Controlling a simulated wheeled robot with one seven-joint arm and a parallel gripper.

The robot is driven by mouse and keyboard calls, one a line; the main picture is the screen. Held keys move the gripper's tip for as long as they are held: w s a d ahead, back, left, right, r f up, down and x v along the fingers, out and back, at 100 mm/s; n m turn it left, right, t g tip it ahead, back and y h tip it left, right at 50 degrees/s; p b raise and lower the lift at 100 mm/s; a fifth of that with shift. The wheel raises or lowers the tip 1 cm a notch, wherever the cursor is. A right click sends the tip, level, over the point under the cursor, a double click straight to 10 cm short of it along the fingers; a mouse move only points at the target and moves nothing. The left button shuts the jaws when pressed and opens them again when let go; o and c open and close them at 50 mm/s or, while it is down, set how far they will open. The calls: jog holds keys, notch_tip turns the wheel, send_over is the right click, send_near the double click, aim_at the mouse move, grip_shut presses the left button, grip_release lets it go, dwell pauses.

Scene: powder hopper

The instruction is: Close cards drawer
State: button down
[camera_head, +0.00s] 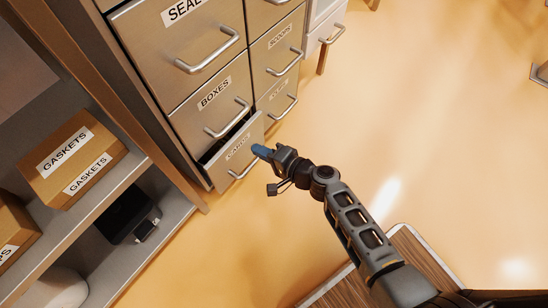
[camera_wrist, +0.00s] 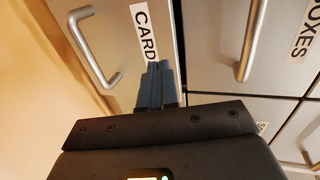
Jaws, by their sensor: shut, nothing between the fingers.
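The cards drawer (camera_head: 238,152) is the bottom drawer of the metal cabinet and stands partly open, with a dark gap above its front. Its front, with the label and a bar handle, also shows in the wrist view (camera_wrist: 118,38). My gripper (camera_head: 259,150) is shut and empty, its blue fingers at the right part of the drawer front, beside the label. In the wrist view the fingertips (camera_wrist: 160,68) reach the drawer front just below the label; I cannot tell whether they touch it.
The boxes drawer (camera_head: 208,102) above is shut, with its handle sticking out. More shut drawers (camera_head: 277,54) are to the right. A shelf at the left holds gaskets boxes (camera_head: 72,160). A wood-topped surface (camera_head: 405,246) is near my arm.

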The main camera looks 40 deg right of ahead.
aim_at(235, 135)
jog(key=shift+r+x, duration=0.2)
jog(key=shift+x, duration=0.6)
jog(key=shift+r+x, duration=0.2)
jog(key=shift+x, duration=0.65)
jog(key=shift+r+x, duration=0.2)
jog(key=shift+x, duration=0.6)
jog(key=shift+w, duration=0.2)
jog(key=b+x, duration=0.1)
jog(key=x, duration=0.1)
jog(key=b+x, duration=0.1)
jog(key=shift+w+a+r, duration=0.15)
jog(key=shift+w+r, duration=0.1)
jog(key=shift+w, duration=0.2)
jog(key=shift+w+a+r, duration=0.1)
jog(key=shift+w+r, duration=0.15)
